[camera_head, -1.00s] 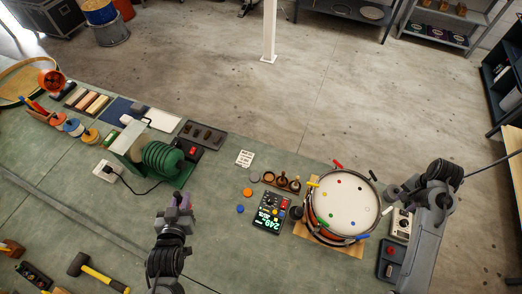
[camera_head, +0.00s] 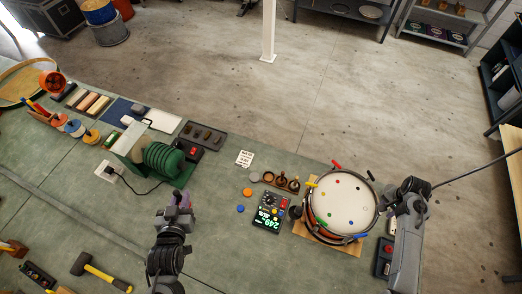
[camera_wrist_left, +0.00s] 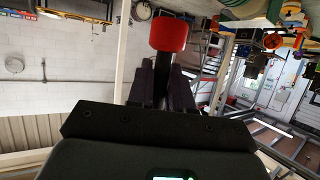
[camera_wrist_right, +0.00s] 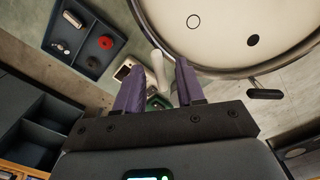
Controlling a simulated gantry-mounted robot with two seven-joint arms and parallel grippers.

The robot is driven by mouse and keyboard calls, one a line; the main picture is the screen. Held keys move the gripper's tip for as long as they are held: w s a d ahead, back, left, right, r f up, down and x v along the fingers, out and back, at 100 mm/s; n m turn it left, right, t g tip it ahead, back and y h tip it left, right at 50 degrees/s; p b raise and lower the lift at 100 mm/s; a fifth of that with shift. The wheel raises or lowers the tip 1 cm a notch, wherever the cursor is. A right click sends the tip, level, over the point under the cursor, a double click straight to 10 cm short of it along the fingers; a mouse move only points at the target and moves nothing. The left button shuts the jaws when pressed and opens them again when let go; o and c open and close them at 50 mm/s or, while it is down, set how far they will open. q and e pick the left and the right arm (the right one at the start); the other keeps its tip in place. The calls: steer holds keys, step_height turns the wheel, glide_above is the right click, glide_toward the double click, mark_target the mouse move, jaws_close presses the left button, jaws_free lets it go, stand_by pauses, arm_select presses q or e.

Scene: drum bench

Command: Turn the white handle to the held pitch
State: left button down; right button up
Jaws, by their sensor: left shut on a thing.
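The drum (camera_head: 341,203) stands on a wooden board with coloured handles around its rim. The white handle (camera_wrist_right: 158,68) shows in the right wrist view, beside the rim and between my right fingers' directions; the right arm hides it in the head view. My right gripper (camera_wrist_right: 158,75) is open at the drum's right side. I cannot tell whether its fingers touch the handle. My left gripper (camera_head: 179,200) is over the bench, left of the drum, shut on a dark-shafted tool with a red head (camera_wrist_left: 168,34). The pitch meter (camera_head: 269,215) shows green digits.
A black handle (camera_wrist_right: 265,93) sits along the rim near my right gripper. A dark tray (camera_head: 384,257) lies below the drum's right side. A green coiled machine (camera_head: 160,160) stands left. A yellow-handled mallet (camera_head: 100,272) lies at front left. The bench between is mostly clear.

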steer(key=shift+f, duration=0.15)
jaws_close()
steer(key=shift+n, duration=0.4)
steer(key=n, duration=0.4)
steer(key=shift+n, duration=0.3)
steer(key=n, duration=0.4)
steer(key=shift+n, duration=0.4)
